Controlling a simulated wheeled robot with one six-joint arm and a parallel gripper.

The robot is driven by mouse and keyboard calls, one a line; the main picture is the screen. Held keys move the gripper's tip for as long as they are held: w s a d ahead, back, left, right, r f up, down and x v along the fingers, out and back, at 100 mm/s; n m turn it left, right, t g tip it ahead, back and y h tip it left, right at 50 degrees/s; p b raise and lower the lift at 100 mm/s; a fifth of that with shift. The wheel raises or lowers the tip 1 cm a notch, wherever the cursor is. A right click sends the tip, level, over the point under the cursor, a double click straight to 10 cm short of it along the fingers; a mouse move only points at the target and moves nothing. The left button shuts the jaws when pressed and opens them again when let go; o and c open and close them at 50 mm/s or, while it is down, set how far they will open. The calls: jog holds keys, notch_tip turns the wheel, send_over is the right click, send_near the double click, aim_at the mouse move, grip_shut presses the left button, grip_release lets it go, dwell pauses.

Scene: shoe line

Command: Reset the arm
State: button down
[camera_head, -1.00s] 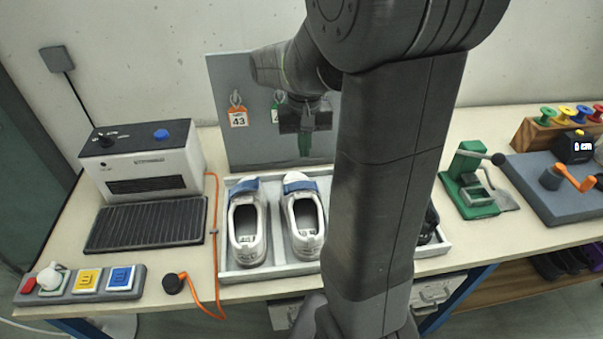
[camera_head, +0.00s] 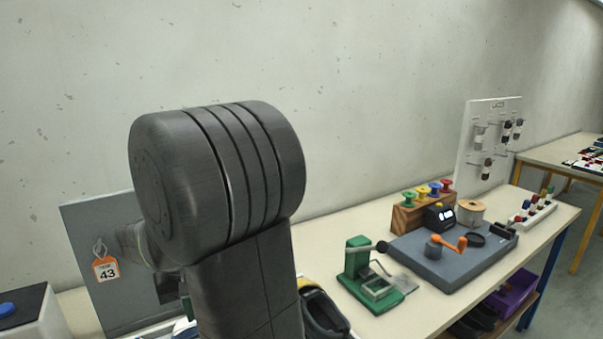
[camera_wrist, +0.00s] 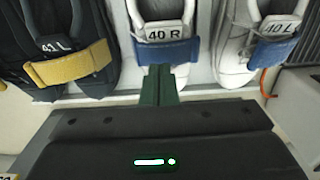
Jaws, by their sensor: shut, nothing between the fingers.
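My gripper (camera_wrist: 160,72) shows in the wrist view as green fingers pressed together, with nothing between them. Its tips appear in front of a white shoe tagged 40 R (camera_wrist: 165,14). I cannot tell how far apart they are. A white shoe with a blue strap tagged 40 L (camera_wrist: 243,40) is at the right. A dark shoe with a yellow strap tagged 41 L (camera_wrist: 100,35) is at the left. In the head view my raised arm fills the left middle and hides most of the gripper.
A grey board (camera_head: 85,240) with an orange 43 tag (camera_head: 105,269) stands behind my arm. A green hand press (camera_head: 358,258) and a grey crank plate (camera_head: 462,262) are on the table to the right. Spools in a wooden rack (camera_head: 407,220) stand behind. A second table (camera_head: 555,155) is beyond.

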jog(key=shift+f+b, duration=0.85)
jog(key=shift+f, duration=0.55)
jog(key=shift+r, duration=0.15)
